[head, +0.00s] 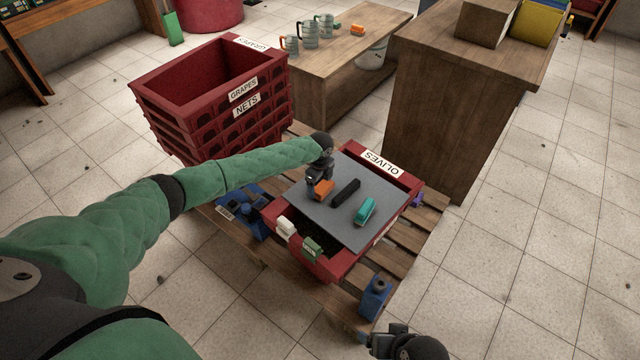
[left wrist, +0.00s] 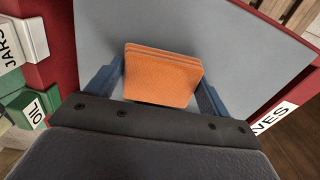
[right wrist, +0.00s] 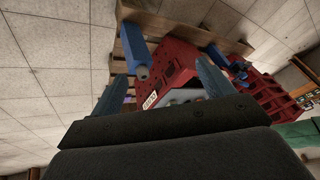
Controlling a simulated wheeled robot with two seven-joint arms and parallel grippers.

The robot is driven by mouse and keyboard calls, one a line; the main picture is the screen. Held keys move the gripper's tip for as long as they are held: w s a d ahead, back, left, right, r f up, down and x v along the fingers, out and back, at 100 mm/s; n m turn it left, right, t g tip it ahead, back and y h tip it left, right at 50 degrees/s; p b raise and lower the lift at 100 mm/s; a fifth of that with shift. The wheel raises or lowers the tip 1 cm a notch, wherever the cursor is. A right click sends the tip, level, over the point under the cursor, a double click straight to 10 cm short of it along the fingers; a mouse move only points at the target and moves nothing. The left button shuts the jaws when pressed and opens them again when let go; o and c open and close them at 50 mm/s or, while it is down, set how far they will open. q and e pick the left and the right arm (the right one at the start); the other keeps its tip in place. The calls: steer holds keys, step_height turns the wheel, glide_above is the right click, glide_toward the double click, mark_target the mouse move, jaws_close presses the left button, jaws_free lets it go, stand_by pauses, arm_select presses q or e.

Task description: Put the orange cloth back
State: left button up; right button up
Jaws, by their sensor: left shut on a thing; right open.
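The orange cloth (head: 322,188) is a small folded block on the grey top (head: 320,212) of the red olives crate (head: 408,182). In the left wrist view the cloth (left wrist: 162,75) lies between the two blue fingers. My left gripper (head: 320,180) is shut on it, at the grey surface; whether the cloth is lifted I cannot tell. My right gripper (head: 372,343) is open and empty at the bottom of the head view, low by the pallet's front corner. In the right wrist view its fingers (right wrist: 172,75) are spread apart.
A black block (head: 346,192) and a teal block (head: 364,211) lie beside the cloth. Red grapes crates (head: 225,95) stand behind left. The table (head: 345,50) holds mugs and another orange item (head: 357,29). A wooden cabinet (head: 445,100) stands right.

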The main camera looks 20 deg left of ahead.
mark_target(321, 184)
arm_select(q)
steer(key=shift+f, duration=0.3)
arm_select(e)
steer(key=shift+f, duration=0.45)
arm_select(q)
steer(key=shift+f, duration=0.15)
arm_select(e)
steer(key=shift+a+f, duration=0.1)
arm_select(q)
steer(key=o, duration=1.3)
arm_select(e)
steer(key=shift+f, duration=0.15)
steer(key=shift+w, duration=0.1)
arm_select(q)
steer(key=shift+b, duration=0.35)
steer(key=r, duration=0.5)
steer(key=r+b, duration=0.1)
steer(key=r, duration=0.1)
steer(key=shift+w+d+r, duration=0.2)
steer(key=shift+w+r, duration=0.05)
steer(key=shift+r, duration=0.45)
arm_select(e)
steer(key=shift+t, duration=0.4)
steer(key=f, duration=0.5)
steer(key=shift+w+a+f, duration=0.25)
steer(key=shift+w+f, duration=0.1)
steer(key=shift+w, duration=0.05)
